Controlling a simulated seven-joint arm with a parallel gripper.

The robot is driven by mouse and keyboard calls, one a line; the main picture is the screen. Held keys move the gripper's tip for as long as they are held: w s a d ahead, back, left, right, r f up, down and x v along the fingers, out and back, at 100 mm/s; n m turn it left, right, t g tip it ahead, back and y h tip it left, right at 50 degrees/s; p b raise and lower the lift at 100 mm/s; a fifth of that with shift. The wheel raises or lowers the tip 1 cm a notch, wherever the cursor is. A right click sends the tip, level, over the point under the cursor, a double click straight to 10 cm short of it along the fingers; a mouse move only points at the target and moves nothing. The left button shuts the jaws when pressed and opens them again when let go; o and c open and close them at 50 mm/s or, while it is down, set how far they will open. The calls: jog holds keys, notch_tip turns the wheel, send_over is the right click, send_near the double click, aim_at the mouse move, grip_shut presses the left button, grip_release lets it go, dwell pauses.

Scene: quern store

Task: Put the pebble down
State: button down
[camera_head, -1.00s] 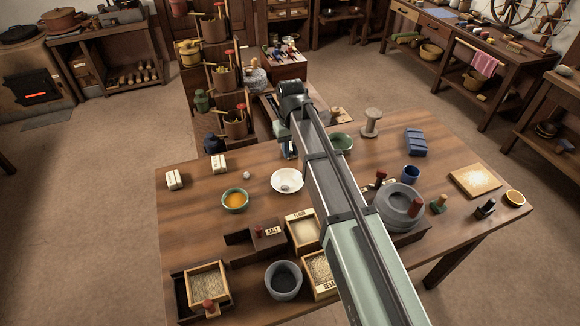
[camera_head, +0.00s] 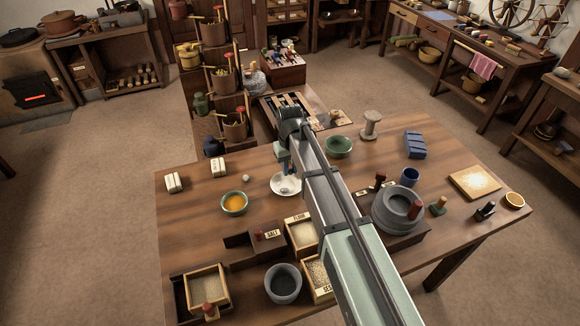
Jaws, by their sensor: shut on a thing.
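My gripper (camera_head: 287,172) hangs at the end of my arm over the white dish (camera_head: 277,190), which stands near the middle of the wooden table. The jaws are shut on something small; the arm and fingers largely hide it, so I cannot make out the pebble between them. A small grey shape (camera_head: 283,190) shows in the dish, too small to name. A small pale round thing (camera_head: 246,178) lies on the table to the left of the dish.
A bowl of orange stuff (camera_head: 234,203) stands left of the dish, a green bowl (camera_head: 338,147) behind to the right. Labelled boxes (camera_head: 301,235) and a grey pot (camera_head: 283,282) stand in front. A stone quern (camera_head: 398,208) is at right. The table's left part has free room.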

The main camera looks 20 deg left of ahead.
aim_at(290, 170)
jog(key=shift+f, duration=0.5)
jog(key=c, duration=1)
grip_release()
jog(key=shift+o, duration=0.2)
notch_tip(290, 170, up, 13)
jog(key=shift+r, duration=0.15)
